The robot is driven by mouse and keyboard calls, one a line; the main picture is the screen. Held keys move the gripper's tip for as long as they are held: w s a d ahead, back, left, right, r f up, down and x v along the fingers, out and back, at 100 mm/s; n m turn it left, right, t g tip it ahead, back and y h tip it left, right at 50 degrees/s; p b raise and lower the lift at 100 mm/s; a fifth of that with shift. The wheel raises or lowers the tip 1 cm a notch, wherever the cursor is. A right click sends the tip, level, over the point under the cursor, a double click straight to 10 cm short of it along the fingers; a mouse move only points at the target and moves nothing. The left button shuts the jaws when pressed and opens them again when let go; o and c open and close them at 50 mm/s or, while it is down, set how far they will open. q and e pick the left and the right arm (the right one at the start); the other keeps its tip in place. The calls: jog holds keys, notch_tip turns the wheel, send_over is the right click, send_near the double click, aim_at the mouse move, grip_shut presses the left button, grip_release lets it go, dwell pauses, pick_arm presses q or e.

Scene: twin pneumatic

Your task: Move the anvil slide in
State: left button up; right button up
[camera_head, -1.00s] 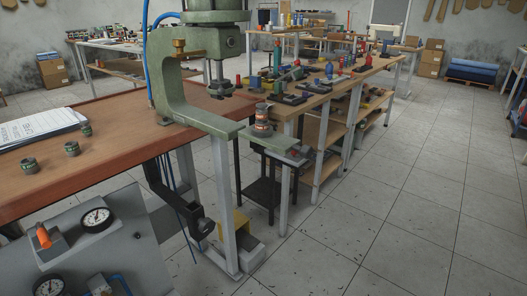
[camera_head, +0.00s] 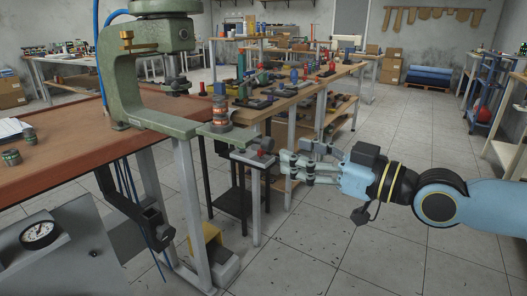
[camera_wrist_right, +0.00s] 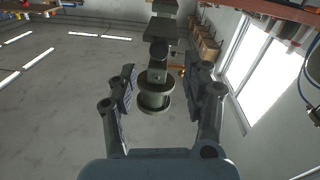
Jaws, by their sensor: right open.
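The anvil slide (camera_head: 224,134) is a flat green bar reaching right from the base of the green press (camera_head: 122,92). A banded copper-and-grey cylinder (camera_head: 220,110) stands on its outer part. My right gripper (camera_head: 286,165) is beside the slide's outer end, on its right, with its fingers pointing left at it. In the right wrist view my right gripper (camera_wrist_right: 162,78) is open and empty. A dark olive spool-shaped knob (camera_wrist_right: 155,97) shows between its fingers, which look apart from it. My left gripper is out of view.
The brown workbench (camera_head: 60,128) carries small banded parts (camera_head: 11,157) at the left. A grey panel with a gauge (camera_head: 40,233) is at the lower left. A long cluttered table (camera_head: 330,76) stands behind the slide. The tiled floor at right is open.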

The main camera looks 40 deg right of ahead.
aim_at(272, 146)
jog(key=b+x, duration=0.3)
jog(key=x, duration=0.3)
jog(key=shift+w+f, duration=0.1)
jog(key=shift+f, duration=0.1)
jog(key=shift+w+a+r, duration=0.15)
jog(key=shift+w+a, duration=0.1)
jog(key=shift+w, duration=0.45)
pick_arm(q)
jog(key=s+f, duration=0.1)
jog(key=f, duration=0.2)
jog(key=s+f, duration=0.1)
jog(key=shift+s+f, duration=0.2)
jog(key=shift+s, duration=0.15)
pick_arm(e)
jog(key=shift+c, duration=0.4)
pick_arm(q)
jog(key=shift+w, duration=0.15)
pick_arm(e)
grip_shut()
